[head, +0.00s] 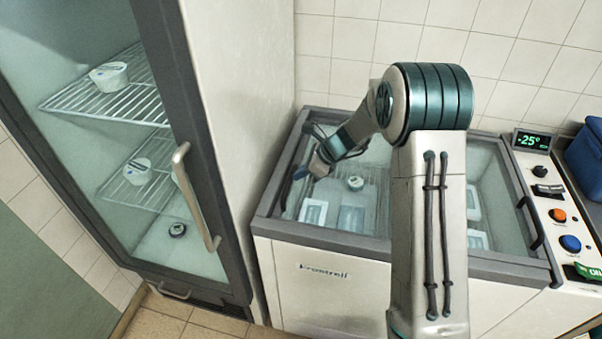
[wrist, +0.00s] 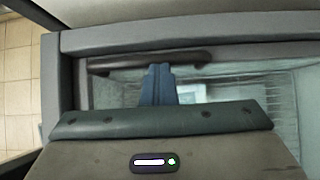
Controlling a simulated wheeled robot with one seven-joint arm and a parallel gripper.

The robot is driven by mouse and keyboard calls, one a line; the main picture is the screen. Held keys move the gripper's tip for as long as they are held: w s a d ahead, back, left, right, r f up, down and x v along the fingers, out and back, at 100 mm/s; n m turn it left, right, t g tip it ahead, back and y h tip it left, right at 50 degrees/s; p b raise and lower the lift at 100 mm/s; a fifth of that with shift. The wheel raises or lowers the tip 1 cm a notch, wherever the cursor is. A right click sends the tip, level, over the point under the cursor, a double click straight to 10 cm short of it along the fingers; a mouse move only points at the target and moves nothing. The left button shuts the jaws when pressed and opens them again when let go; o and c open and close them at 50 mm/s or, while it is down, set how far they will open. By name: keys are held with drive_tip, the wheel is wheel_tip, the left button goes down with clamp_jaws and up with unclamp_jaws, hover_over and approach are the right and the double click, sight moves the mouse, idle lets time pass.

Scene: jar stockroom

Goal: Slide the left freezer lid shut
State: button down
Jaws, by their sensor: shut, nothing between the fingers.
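The chest freezer (head: 322,241) stands at centre right, with glass lids in a grey frame.
A tall glass-door cabinet with a metal handle (head: 195,197) stands close on the left, holding several tubs. The right lid's handle (head: 531,222) is beside the control panel, whose display (head: 532,141) reads -25.

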drive_tip(key=d, duration=0.1)
drive_tip(key=d+r, duration=0.1)
drive_tip(key=d, duration=0.1)
drive_tip(key=d+r, duration=0.1)
drive_tip(key=d, duration=0.1)
drive_tip(key=shift+s, duration=0.4)
drive_tip(key=v, duration=0.8)
drive_tip(key=shift+r, duration=0.2)
drive_tip(key=s+d+r+n+h, duration=0.2)
drive_tip(key=s+n, duration=0.4)
drive_tip(key=s, duration=0.3)
drive_tip(key=s+d+r+n+t+h, duration=0.1)
drive_tip(key=s+d+r+n+h, duration=0.1)
drive_tip(key=s+n, duration=0.5)
drive_tip(key=s+d+r+n+h, duration=0.2)
drive_tip(key=s+n, duration=0.5)
drive_tip(key=s, duration=0.6)
drive_tip(key=shift+s+d+r+h, duration=0.25)
drive_tip(key=shift+d+r+h, duration=0.1)
drive_tip(key=shift+d+h, duration=0.55)
drive_tip(key=shift+d, duration=0.2)
